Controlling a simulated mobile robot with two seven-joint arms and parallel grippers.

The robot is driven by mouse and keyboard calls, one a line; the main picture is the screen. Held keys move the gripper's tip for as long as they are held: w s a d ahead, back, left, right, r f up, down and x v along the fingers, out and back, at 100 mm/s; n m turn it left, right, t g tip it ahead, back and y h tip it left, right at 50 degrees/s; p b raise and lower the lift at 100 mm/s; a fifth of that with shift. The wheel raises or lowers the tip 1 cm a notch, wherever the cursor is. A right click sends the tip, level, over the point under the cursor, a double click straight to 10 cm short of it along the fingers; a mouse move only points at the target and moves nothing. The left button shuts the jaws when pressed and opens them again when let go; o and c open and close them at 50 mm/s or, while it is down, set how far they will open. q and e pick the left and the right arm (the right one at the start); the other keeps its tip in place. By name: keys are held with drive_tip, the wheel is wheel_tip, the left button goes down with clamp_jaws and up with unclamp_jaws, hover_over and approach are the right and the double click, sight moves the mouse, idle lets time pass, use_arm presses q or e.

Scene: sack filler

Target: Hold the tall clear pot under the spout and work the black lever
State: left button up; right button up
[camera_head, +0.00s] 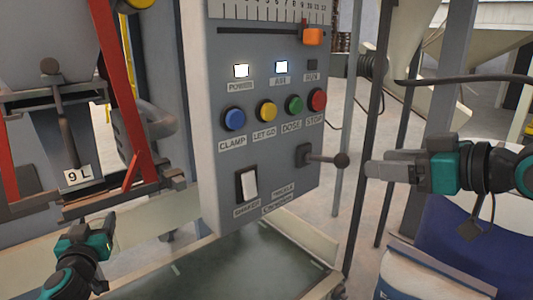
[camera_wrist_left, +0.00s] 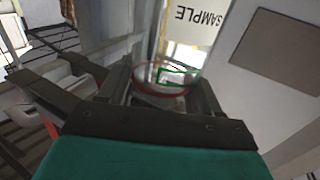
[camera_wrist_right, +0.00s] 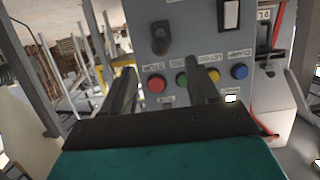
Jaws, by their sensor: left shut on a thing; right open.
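The clear pot (camera_wrist_left: 150,90), with a red rim and a green outline on its side, sits between the fingers of my left gripper (camera_wrist_left: 163,82) in the left wrist view. In the head view my left gripper (camera_head: 92,222) is low at the left; I cannot make out the pot there. The black lever (camera_head: 325,158) sticks out rightward from the panel, ending in a round knob; it also shows in the right wrist view (camera_wrist_right: 160,38). My right gripper (camera_head: 370,169) is open, its fingertips just right of the knob and apart from it. I cannot clearly identify the spout.
The grey panel (camera_head: 285,180) carries coloured buttons, lit lamps and a white rocker switch (camera_head: 248,185). A "SAMPLE" label (camera_wrist_left: 195,15) shows in the left wrist view. Red bars (camera_head: 122,100) and a "9 L" plate (camera_head: 78,177) stand at the left. Posts (camera_head: 365,130) stand behind my right gripper.

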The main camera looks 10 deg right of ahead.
sight(348, 161)
drive_tip(key=shift+x, duration=4.95)
drive_tip(key=shift+r, duration=0.1)
drive_tip(key=shift+c, duration=0.3)
drive_tip(key=c, duration=0.7)
